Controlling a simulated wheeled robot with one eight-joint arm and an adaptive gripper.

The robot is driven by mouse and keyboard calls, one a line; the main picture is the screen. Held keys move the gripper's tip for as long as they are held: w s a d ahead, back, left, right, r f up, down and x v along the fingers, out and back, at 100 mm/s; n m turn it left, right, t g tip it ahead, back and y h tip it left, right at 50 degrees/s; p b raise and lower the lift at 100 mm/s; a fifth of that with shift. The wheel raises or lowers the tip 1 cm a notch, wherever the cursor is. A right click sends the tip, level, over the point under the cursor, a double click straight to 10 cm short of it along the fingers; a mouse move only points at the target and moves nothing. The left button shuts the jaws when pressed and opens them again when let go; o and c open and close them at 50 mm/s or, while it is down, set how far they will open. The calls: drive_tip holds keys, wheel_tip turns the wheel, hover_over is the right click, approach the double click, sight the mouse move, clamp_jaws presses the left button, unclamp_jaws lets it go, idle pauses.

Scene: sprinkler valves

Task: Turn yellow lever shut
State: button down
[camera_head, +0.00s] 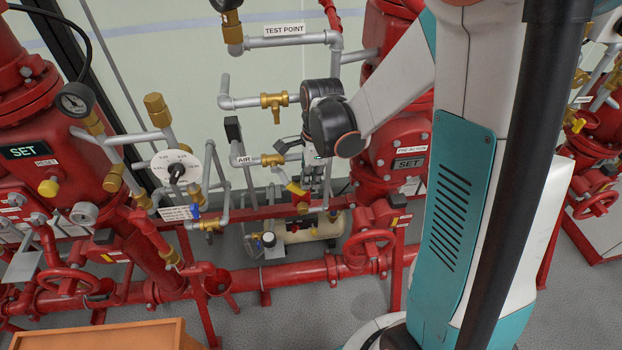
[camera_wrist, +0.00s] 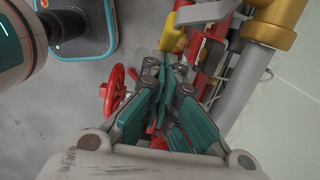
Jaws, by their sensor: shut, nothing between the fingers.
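The yellow lever (camera_head: 295,187) sits on a brass valve low on the pipework, just below the AIR label, in the head view. It slants down and to the right. In the wrist view the yellow lever (camera_wrist: 172,38) is at the top middle, just beyond my fingertips. My gripper (camera_head: 310,182) is shut and empty, pointing down close beside the lever's right end. In the wrist view my gripper (camera_wrist: 165,66) shows its teal-padded fingers together, with the tips near the lever. I cannot tell whether they touch it. My gripper partly hides the pipes behind the lever.
A brass valve (camera_head: 273,100) and grey pipes stand above. A red handwheel (camera_head: 369,249) is to the lower right, and it also shows in the wrist view (camera_wrist: 112,92). A beige tank (camera_head: 305,229) lies below. Red pipes crowd both sides; grey floor (camera_head: 245,325) is open in front.

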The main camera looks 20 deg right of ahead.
sight(297, 193)
drive_tip(key=shift+f, duration=0.15)
drive_tip(key=f+y+b, duration=0.1)
drive_tip(key=b, duration=0.1)
drive_tip(key=a+f+t+y+b, duration=0.1)
drive_tip(key=f+y+b, duration=0.1)
drive_tip(key=shift+w, duration=0.15)
drive_tip(key=shift+w+a+f+y+b, duration=0.1)
drive_tip(key=shift+a+f+y+b, duration=0.3)
drive_tip(key=shift+y+b, duration=0.5)
drive_tip(key=shift+w+a+f+b, duration=0.25)
drive_tip(key=shift+a+f+b, duration=0.35)
drive_tip(key=shift+a+b, duration=0.2)
drive_tip(key=shift+a, duration=0.15)
